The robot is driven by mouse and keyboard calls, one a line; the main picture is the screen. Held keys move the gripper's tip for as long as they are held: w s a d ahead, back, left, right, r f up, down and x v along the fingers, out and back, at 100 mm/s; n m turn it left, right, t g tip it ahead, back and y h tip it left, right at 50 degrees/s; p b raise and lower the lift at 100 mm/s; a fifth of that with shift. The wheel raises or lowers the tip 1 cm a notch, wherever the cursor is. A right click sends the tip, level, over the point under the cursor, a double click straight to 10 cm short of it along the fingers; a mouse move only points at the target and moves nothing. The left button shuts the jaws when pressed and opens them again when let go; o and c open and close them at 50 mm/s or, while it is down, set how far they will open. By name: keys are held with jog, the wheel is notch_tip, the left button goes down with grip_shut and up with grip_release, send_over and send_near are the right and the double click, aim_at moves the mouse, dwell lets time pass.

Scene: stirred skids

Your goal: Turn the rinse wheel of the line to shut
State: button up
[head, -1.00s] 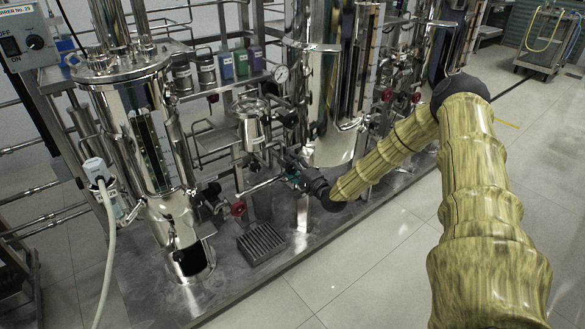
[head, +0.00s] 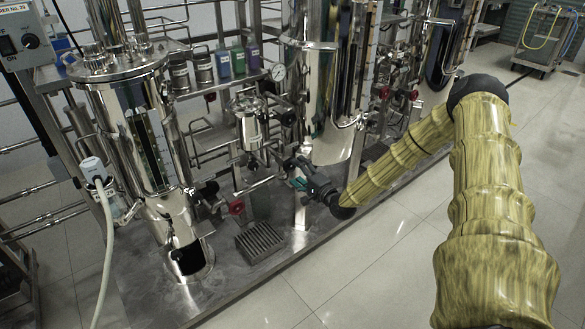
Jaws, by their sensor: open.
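Several small red hand wheels show in the head view, and no readable label tells which is the rinse wheel. One red wheel (head: 237,206) sits low on the pipework between the left vessel and the middle tank. Another red wheel (head: 210,97) is higher, below the bottle shelf. Two more are to the right of the middle tank, one of them a red wheel (head: 384,92). My gripper (head: 292,168), dark with teal parts, is open in front of the middle tank's lower part, to the right of the low red wheel and apart from it. Its fingertips are small and partly lost against the pipes.
A steel vessel (head: 130,130) stands at the left, with a white hose (head: 104,255) beside it. A floor grate (head: 259,242) lies on the skid base below the low wheel. The middle tank (head: 318,75) and pipes crowd the gripper. The tiled floor (head: 375,265) in front is clear.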

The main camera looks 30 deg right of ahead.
jog(key=s, duration=0.7)
jog(key=shift+d, duration=0.3)
dwell(1.0)
